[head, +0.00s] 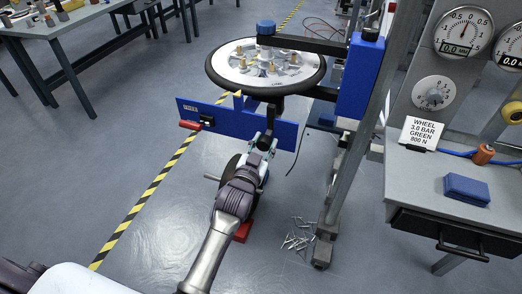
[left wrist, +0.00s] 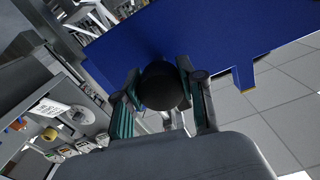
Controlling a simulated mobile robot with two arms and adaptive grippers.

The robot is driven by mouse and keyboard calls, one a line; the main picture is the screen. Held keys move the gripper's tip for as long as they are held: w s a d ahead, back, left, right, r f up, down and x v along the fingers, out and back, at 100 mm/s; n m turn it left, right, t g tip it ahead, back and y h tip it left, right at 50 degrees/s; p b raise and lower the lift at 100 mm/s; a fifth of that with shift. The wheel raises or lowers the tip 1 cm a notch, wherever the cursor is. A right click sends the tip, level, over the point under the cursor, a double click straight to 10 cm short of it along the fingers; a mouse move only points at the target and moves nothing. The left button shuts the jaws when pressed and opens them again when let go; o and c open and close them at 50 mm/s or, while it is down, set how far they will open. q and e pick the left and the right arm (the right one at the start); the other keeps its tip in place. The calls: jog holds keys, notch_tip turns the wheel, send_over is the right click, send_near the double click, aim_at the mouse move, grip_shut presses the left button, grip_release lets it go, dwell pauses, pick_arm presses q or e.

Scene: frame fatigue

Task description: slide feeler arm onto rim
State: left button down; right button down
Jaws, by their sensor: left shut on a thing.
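A wheel with a black rim (head: 216,79) lies flat at the blue upright. Below it is a wide blue plate (head: 226,119) with a small label and a red handle (head: 190,125) at its left; I cannot tell for sure that this is the feeler arm. My left gripper (head: 267,140) is in front of the plate, below the wheel. In the left wrist view its fingers (left wrist: 160,92) are shut on a round black knob (left wrist: 163,85) in front of the blue plate (left wrist: 215,35). The knob's contact with the plate is hidden. My right gripper is not in view.
The blue upright (head: 358,80) and a grey post (head: 352,160) stand right of the wheel. A grey bench (head: 425,185) with gauges and a blue block (head: 466,189) is at the right. Loose metal pieces (head: 299,238) lie on the floor.

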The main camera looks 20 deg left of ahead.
pick_arm(q)
jog(key=shift+w, duration=0.85)
jog(key=shift+r, duration=0.15)
jog(key=c, duration=0.9)
grip_release()
jog(key=shift+o, duration=1.2)
jog(key=shift+w, duration=0.15)
jog(key=s, duration=1.2)
jog(key=shift+a, duration=0.2)
